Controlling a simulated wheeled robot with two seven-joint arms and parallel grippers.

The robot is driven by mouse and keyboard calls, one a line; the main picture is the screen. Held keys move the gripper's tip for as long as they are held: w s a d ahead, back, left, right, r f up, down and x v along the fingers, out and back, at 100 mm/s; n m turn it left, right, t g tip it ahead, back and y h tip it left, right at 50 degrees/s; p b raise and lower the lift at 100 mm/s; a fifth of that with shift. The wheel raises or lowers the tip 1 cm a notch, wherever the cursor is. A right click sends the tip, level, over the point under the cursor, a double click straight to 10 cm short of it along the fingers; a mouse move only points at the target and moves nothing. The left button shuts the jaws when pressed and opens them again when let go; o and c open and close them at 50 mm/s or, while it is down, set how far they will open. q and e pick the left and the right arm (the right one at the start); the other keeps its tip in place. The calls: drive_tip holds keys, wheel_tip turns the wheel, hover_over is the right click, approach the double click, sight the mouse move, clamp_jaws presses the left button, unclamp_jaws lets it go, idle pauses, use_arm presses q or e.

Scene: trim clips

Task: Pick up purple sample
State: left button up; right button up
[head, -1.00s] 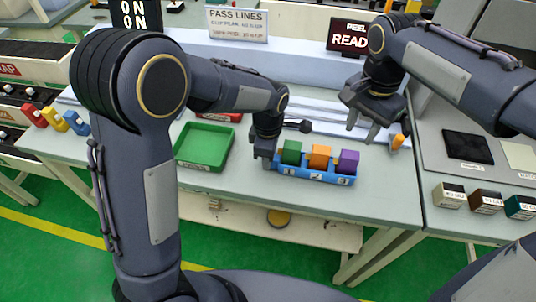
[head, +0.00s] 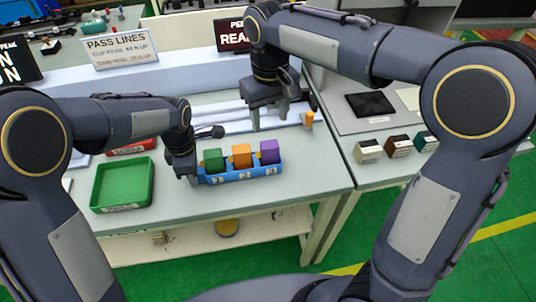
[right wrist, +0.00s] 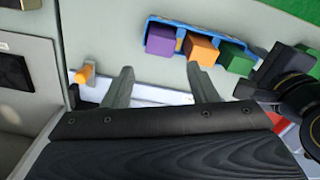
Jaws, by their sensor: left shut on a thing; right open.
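The purple sample (head: 270,151) is a cube in the right-hand slot of a blue numbered rack (head: 243,174) on the bench. A green cube (head: 212,160) and an orange cube (head: 241,156) sit in the other slots. My left gripper (head: 187,174) is shut on the rack's left end. My right gripper (head: 271,120) is open and empty, behind the rack and above the bench, apart from the purple sample. In the right wrist view the purple sample (right wrist: 161,40) shows beyond the open fingers (right wrist: 162,90).
A green tray (head: 124,186) lies left of the rack. A small orange piece (head: 308,118) stands at the back right near white rails. Several small labelled blocks (head: 398,145) stand on the right-hand bench. The bench front is clear.

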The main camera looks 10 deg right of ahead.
sight(270, 144)
drive_tip(key=n, duration=0.8)
drive_tip(key=shift+w, duration=0.1)
drive_tip(key=n, duration=0.5)
drive_tip(key=shift+r+n, duration=0.1)
drive_tip(key=shift+n, duration=0.3)
drive_tip(key=shift+f, duration=0.2)
drive_tip(key=shift+n, duration=0.3)
wheel_tip(270, 144, down, 6)
drive_tip(key=shift+d+f, duration=0.1)
drive_tip(key=shift+s+f, duration=0.2)
drive_tip(key=shift+f, duration=2.5)
drive_tip(key=c, duration=1)
drive_tip(key=shift+c, duration=0.2)
